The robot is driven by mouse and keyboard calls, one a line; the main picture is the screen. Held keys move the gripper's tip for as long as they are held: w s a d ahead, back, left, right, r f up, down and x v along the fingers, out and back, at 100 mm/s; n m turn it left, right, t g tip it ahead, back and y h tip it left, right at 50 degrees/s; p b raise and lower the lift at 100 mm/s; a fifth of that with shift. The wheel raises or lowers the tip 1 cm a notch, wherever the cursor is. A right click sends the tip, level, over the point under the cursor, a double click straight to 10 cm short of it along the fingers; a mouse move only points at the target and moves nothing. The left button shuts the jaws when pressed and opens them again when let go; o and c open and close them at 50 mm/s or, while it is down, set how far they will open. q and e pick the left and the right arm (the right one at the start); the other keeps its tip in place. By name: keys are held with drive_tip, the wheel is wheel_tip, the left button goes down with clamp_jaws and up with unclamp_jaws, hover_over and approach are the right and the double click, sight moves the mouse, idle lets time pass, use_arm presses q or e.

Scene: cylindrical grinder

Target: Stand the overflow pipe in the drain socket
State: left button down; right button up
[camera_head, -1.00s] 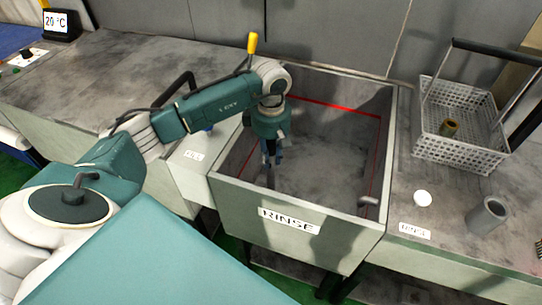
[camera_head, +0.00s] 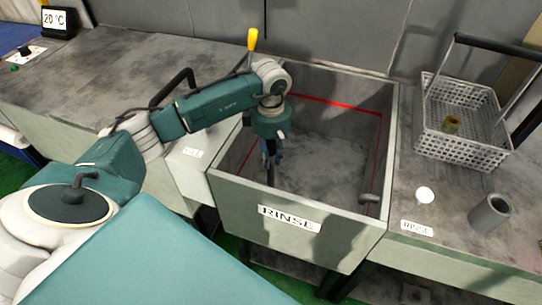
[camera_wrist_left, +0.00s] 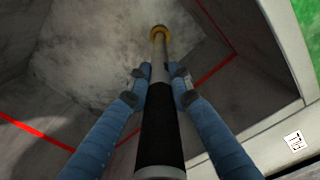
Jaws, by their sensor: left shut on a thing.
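The overflow pipe (camera_wrist_left: 160,125), with a black sleeve and a grey length beyond it, runs down the middle of the left wrist view. My left gripper (camera_wrist_left: 160,75) is shut on it, one blue finger on each side. At the pipe's far end is a brass-coloured ring (camera_wrist_left: 158,30) near the tank floor. I cannot tell whether the ring is the drain socket or part of the pipe, nor whether the pipe is seated. In the head view my left gripper (camera_head: 271,158) points down inside the rinse tank (camera_head: 228,205), and the pipe is mostly hidden. My right gripper is out of view.
The tank walls surround my gripper, with a red line (camera_head: 335,106) around the inside.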

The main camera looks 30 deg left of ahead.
sight(271, 145)
use_arm(q)
drive_tip(key=shift+f+b, duration=2.25)
drive_tip(key=shift+f, duration=0.3)
idle(0.9)
drive_tip(key=c, duration=1)
unclamp_jaws()
drive_tip(key=shift+r+p, duration=2.85)
drive_tip(key=shift+r, duration=2.15)
